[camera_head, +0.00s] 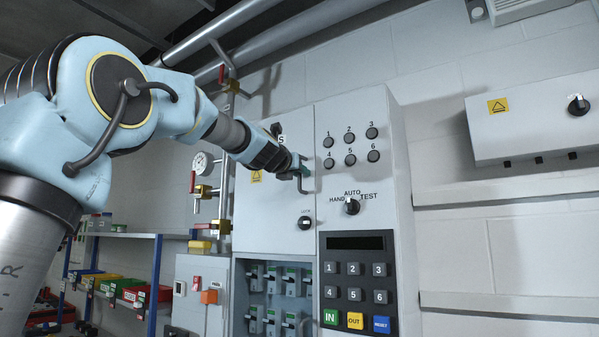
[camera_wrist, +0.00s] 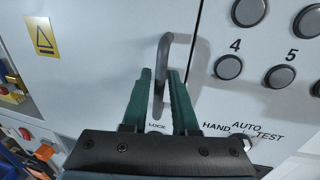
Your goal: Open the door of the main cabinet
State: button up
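The main cabinet (camera_head: 365,120) is a tall light grey box on the wall. Its left door (camera_head: 262,215) looks shut, flush beside the right panel. A grey bar handle (camera_wrist: 161,60) stands upright near the door's right edge. My gripper (camera_head: 301,175) is at this handle. In the wrist view, the two green fingers of my gripper (camera_wrist: 160,85) stand on either side of the handle, with small gaps showing.
Right of the door are numbered buttons (camera_head: 349,147), a HAND/AUTO/TEST knob (camera_head: 351,206) and a keypad (camera_head: 356,282). Below the door is an open bay of breakers (camera_head: 275,300). Pipes with a gauge (camera_head: 202,162) run close on the left. A wall box (camera_head: 540,118) hangs at right.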

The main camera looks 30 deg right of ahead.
grip_shut()
dwell(1.3)
